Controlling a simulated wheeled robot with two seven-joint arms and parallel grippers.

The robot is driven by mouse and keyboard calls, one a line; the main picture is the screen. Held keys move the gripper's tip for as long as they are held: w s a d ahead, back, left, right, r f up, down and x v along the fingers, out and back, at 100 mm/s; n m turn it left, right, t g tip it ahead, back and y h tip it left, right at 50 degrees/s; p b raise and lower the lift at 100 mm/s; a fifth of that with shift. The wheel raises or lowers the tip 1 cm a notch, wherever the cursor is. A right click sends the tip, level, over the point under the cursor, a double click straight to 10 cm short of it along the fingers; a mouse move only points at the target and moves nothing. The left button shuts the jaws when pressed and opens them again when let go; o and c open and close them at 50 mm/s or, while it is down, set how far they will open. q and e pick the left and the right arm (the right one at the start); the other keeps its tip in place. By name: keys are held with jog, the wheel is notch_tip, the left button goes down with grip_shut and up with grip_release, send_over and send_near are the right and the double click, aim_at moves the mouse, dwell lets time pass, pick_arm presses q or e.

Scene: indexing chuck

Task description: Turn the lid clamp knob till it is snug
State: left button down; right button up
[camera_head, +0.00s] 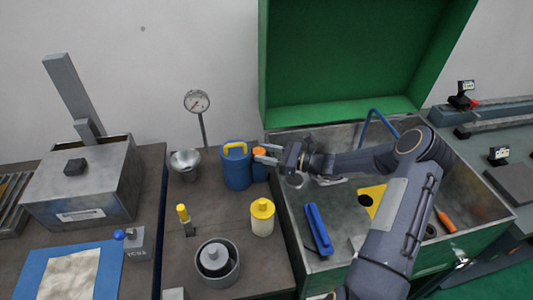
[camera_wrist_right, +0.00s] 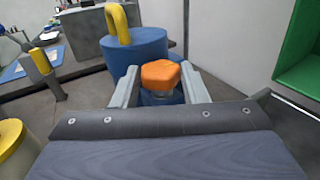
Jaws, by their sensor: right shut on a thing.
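The orange lobed knob (camera_head: 259,151) is the likely lid clamp knob. It sits at the right side of the blue canister (camera_head: 236,172) with a yellow handle (camera_head: 235,147). In the right wrist view the knob (camera_wrist_right: 161,72) stands between the two grey fingers of my right gripper (camera_wrist_right: 160,82), above a smaller blue part (camera_wrist_right: 160,98). My right gripper (camera_head: 267,155) reaches in from the right and is shut on the knob. The knob's stem and the clamp below it are mostly hidden. My left gripper is not in view.
A yellow-capped white jar (camera_head: 262,217), a grey pot (camera_head: 217,263), a metal funnel or bowl (camera_head: 185,160) and a dial gauge (camera_head: 197,101) stand around the canister. The open green chest (camera_head: 300,258) is close on the right, under my right arm.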

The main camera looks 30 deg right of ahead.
jog(key=m+t+h, duration=0.1)
jog(key=t+h+b, duration=0.1)
jog(key=m+h, duration=0.1)
jog(key=shift+s+a+f+m+t, duration=0.2)
jog(key=shift+s+a+m+t, duration=0.1)
jog(key=shift+t, duration=0.1)
jog(key=shift+r+m+t+h+b, duration=0.1)
jog(key=shift+m+t+h+b, duration=0.6)
jog(key=shift+h, duration=0.5)
jog(key=shift+r, duration=0.1)
jog(key=o, duration=1)
jog(key=shift+c, duration=0.2)
jog(key=b+v, duration=0.1)
jog(key=v, duration=0.6)
jog(key=shift+s+b, duration=0.35)
jog(key=shift+s, duration=0.05)
jog(key=shift+d, duration=0.1)
